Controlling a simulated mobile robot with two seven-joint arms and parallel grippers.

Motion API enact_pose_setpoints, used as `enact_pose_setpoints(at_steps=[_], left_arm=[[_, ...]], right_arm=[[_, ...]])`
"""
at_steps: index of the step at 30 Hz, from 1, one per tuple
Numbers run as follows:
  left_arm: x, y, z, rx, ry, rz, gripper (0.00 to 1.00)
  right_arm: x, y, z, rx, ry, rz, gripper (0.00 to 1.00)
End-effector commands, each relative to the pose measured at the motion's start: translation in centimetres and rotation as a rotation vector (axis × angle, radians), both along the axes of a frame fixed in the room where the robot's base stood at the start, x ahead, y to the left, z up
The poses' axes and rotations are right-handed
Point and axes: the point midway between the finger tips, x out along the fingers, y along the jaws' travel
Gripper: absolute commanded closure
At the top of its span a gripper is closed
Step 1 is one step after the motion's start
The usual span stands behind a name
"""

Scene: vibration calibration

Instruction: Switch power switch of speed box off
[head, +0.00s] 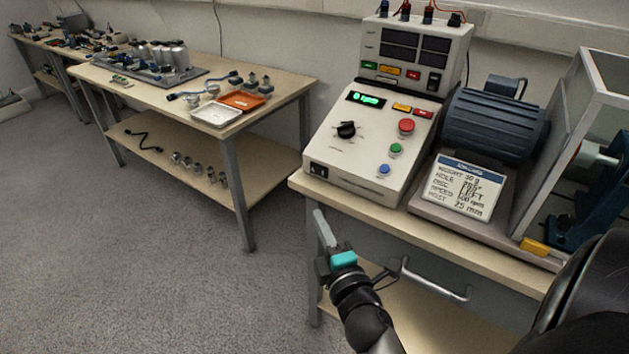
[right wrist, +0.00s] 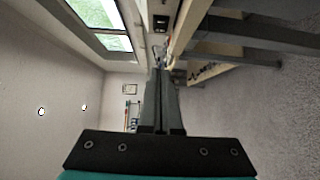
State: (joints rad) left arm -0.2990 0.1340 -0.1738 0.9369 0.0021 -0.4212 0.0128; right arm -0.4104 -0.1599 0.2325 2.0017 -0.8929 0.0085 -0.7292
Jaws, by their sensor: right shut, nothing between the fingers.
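The speed box (head: 365,145) is a cream sloped-front console on the right-hand bench, with a green lit display, a black knob, and red, green and blue buttons. Its power switch (head: 318,170) is a small black rocker at the lower left of its front; its position is too small to tell. In the right wrist view a dark switch shape (right wrist: 161,22) shows at the top centre. My right gripper (head: 319,214) is shut and empty, below and in front of the bench's left corner, apart from the switch. It also shows in the right wrist view (right wrist: 161,72). My left gripper is out of view.
The bench (head: 390,211) has a drawer handle (head: 437,280) on its front. A blue motor (head: 493,122) and a guarded rig stand right of the box. Another meter unit (head: 414,52) is behind it. A second table (head: 290,88) is at left, with clear floor between.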

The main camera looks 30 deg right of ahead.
Motion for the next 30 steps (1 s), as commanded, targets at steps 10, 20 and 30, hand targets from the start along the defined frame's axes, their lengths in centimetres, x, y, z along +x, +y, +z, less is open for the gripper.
enact_pose_setpoints(at_steps=[10,20,30], left_arm=[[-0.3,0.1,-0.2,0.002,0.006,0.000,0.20],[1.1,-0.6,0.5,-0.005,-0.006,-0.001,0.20],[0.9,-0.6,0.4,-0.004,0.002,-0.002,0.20]], right_arm=[[5.1,-1.4,0.1,-0.002,-0.003,0.001,1.00],[9.7,-3.5,0.0,-0.003,0.000,-0.001,1.00],[11.1,-5.9,0.0,0.002,0.000,0.000,1.00]])
